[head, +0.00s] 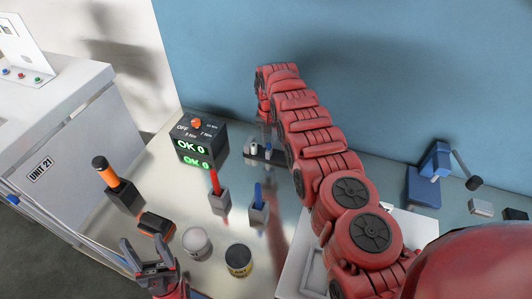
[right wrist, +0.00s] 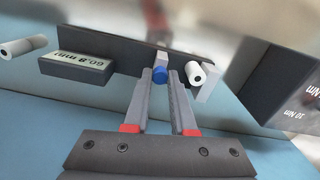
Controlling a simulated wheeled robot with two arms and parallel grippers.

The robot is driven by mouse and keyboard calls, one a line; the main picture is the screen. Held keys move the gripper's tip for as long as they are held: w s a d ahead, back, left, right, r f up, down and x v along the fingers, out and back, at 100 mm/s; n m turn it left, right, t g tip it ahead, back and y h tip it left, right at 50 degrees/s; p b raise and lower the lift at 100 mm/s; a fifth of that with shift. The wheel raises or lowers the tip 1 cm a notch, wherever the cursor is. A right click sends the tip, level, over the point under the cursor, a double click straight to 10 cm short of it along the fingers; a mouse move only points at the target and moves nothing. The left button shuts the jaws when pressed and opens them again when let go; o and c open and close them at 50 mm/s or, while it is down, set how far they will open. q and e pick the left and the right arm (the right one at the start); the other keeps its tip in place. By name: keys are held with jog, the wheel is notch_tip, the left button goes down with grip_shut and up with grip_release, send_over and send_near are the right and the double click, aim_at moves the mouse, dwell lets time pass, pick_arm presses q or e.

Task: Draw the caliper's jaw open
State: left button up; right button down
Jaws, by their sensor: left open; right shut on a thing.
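The caliper (head: 274,157) lies on the table near the back wall, partly hidden by my right arm. In the right wrist view it shows as a dark beam (right wrist: 113,45) with a display block (right wrist: 76,66); its digits are hard to read. A small grey block with a blue round part (right wrist: 159,71) sits at the beam. My right gripper (right wrist: 168,76) is shut on a part of the caliper at this spot; the exact contact is unclear. My left gripper (head: 148,262) is open and empty at the lower left.
A black box with green "OK 0" displays (head: 201,146) stands left of the caliper. Red-handled (head: 215,184), blue-handled (head: 258,198) and orange-handled (head: 106,173) tools stand in holders nearby. A white jar (head: 197,243) and a dark jar (head: 238,261) stand in front. A blue device (head: 424,188) is at right.

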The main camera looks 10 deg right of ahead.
jog(key=shift+d+r, duration=0.1)
jog(key=shift+d, duration=0.05)
jog(key=c, duration=1.1)
grip_release()
jog(key=o, duration=0.4)
jog(key=shift+s+d, duration=0.1)
